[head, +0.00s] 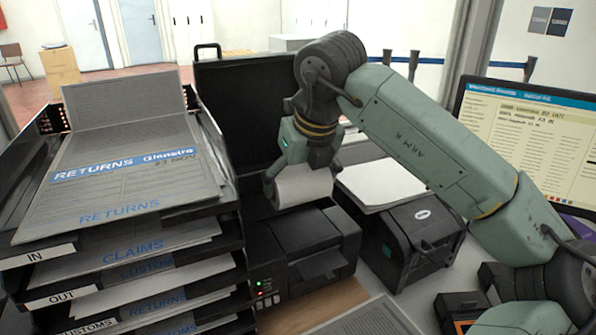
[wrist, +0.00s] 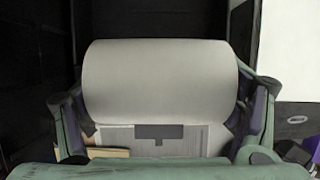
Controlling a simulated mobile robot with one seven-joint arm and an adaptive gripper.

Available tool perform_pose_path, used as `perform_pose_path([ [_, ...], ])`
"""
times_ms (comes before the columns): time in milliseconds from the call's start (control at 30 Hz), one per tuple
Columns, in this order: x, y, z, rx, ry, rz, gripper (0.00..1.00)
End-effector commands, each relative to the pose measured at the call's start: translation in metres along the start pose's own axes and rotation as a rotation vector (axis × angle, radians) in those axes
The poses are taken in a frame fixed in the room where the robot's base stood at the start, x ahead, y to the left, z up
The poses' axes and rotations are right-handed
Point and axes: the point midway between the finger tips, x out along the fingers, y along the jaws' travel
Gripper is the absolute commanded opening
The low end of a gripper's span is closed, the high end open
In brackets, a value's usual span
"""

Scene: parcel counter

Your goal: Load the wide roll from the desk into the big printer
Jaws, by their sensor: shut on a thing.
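My gripper (head: 301,180) is shut on the wide white roll (head: 303,190), with one finger at each end. The roll lies level and fills the space between the fingers in the wrist view (wrist: 160,80). It is over the opening of the big black printer (head: 305,240), whose tall lid (head: 240,95) stands open behind it. The printer's front shows small green and red lights. Whether the roll touches the printer inside is hidden by the front housing.
A stacked paper tray rack (head: 215,250) stands close on the left. A smaller black printer (head: 415,235) with white paper (head: 380,187) on top stands close on the right. A monitor (head: 525,140) is at the far right. Little room is free beside the big printer.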

Motion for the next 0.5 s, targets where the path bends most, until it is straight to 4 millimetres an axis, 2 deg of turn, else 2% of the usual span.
perform_pose_path([
  [500, 0.050, 0.001, 0.024, -0.001, -0.001, 0.003, 0.46],
])
